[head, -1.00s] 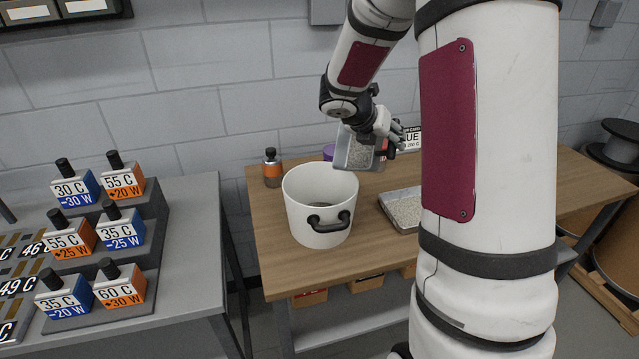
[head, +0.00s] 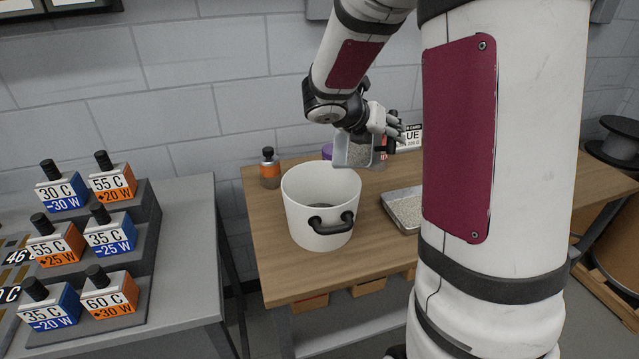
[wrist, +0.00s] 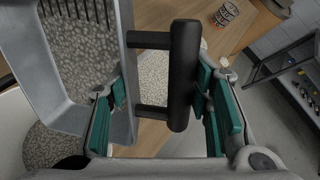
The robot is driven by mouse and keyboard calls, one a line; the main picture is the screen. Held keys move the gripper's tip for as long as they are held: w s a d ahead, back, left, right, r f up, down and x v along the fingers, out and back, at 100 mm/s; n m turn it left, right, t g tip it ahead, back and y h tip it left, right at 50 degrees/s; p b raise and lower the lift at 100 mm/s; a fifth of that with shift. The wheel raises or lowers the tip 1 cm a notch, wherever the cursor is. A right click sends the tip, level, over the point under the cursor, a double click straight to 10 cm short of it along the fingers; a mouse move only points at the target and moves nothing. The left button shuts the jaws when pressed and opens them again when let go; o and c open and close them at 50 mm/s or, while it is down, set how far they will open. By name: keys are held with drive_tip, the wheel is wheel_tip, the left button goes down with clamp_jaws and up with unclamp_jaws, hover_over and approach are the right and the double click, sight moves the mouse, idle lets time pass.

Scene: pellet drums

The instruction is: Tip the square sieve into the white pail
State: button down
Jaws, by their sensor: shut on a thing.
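The square sieve (head: 353,151) is a metal box with grey pellets in it and hangs in the air just behind and above the right back rim of the white pail (head: 318,215). It looks tilted in the head view. My gripper (head: 386,138) is shut on the sieve's black bar handle (wrist: 182,75); the teal finger pads stand on both sides of it in the wrist view. The sieve's wall (wrist: 50,75) and pellets fill the left of that view. The pail stands upright on the wooden table, with a black handle in front; grey material shows inside.
A metal tray of pellets (head: 405,210) lies right of the pail, partly behind my arm. An orange-labelled bottle (head: 270,169) stands left behind the pail. A purple-lidded item (head: 327,151) and a sign card (head: 412,138) are behind. The table (head: 290,265) is clear in front.

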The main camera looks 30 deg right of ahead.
drive_tip(key=shift+a+r+h+b, duration=0.35)
drive_tip(key=shift+a+h+b, duration=0.15)
drive_tip(key=shift+a, duration=0.1)
drive_tip(key=shift+a+r+h+b, duration=0.3)
drive_tip(key=shift+a+h+b, duration=0.2)
drive_tip(key=shift+a, duration=0.05)
drive_tip(key=a+h, duration=0.1)
drive_tip(key=a, duration=0.1)
drive_tip(key=a+h+b, duration=0.1)
drive_tip(key=a, duration=0.1)
drive_tip(key=shift+w+r+b, duration=0.1)
drive_tip(key=shift+r+b, duration=0.2)
drive_tip(key=shift+r, duration=0.1)
idle(0.7)
drive_tip(key=shift+a+r+n+h+b, duration=0.15)
drive_tip(key=shift+a+n+h+b, duration=0.25)
drive_tip(key=shift+a+h+b, duration=0.55)
idle(0.3)
drive_tip(key=shift+a, duration=0.25)
